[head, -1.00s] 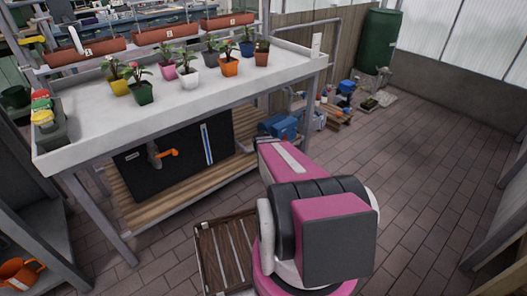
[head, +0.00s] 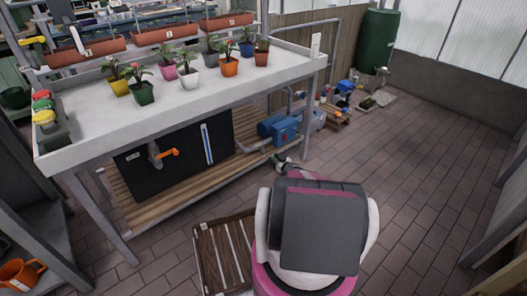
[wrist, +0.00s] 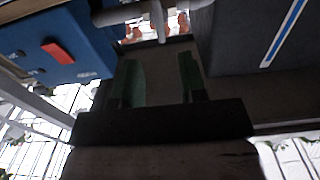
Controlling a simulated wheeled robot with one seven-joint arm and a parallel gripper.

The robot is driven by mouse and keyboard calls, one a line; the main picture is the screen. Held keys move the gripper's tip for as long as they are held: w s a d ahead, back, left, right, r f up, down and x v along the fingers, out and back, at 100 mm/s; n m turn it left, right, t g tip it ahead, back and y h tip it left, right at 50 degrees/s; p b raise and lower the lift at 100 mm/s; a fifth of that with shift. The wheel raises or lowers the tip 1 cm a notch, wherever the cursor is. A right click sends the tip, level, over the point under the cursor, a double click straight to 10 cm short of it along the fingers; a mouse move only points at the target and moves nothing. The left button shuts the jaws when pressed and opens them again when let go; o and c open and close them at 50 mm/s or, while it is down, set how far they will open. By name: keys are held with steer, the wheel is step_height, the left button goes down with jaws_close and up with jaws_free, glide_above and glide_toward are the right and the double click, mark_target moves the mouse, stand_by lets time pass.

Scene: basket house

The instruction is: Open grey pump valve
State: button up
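A blue pump (head: 280,129) stands on the low shelf under the white bench, with a grey pipe (head: 252,148) running from it toward the black tank (head: 180,152). I cannot make out a separate grey valve handle in either view. My gripper (head: 281,162) is low in front of the pump, small and partly hidden by my arm. In the wrist view its two green fingers (wrist: 160,78) stand apart with nothing visible between them. A blue box with a red switch (wrist: 57,52) is at the left there, and a grey pipe (wrist: 128,13) crosses beyond the fingertips.
An orange-handled valve (head: 168,153) sits on the black tank's front. Potted plants stand on the white bench (head: 110,120) above, whose legs and edge border the shelf. A slatted wooden crate (head: 222,255) lies near my base. The tiled floor to the right is clear.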

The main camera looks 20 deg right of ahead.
mark_target(264, 150)
steer(key=x, duration=1)
steer(key=shift+w, duration=0.1)
steer(key=c, duration=0.6)
